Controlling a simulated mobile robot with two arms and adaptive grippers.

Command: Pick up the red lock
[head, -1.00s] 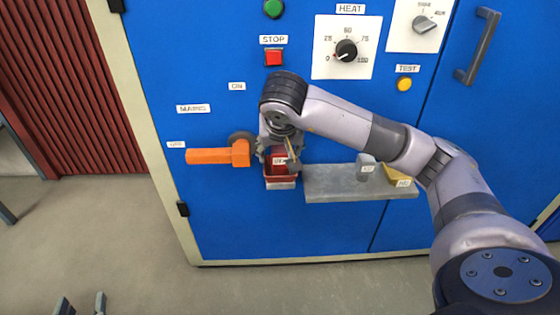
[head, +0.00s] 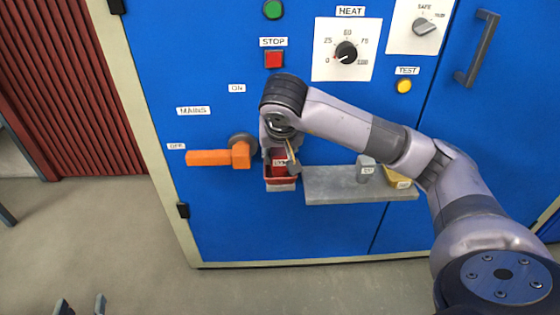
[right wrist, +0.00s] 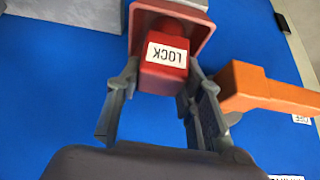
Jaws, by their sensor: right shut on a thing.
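The red lock (right wrist: 165,62), labelled LOCK, sits in a small red open-topped holder (right wrist: 203,22) on the blue cabinet front. The red lock also shows small and partly covered in the head view (head: 279,163), with the holder around it (head: 281,181). My right gripper (right wrist: 160,84) has a finger on each side of the lock and is shut on it; it shows in the head view too (head: 280,152). The lock still appears within the holder. My left gripper (head: 81,306) shows only its two fingertips at the bottom left, apart and empty.
An orange mains handle (head: 217,157) points left, close beside the holder. A grey shelf (head: 335,185) to the right carries a grey piece (head: 365,170) and a yellow piece (head: 397,180). Buttons and the heat dial (head: 346,51) are above.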

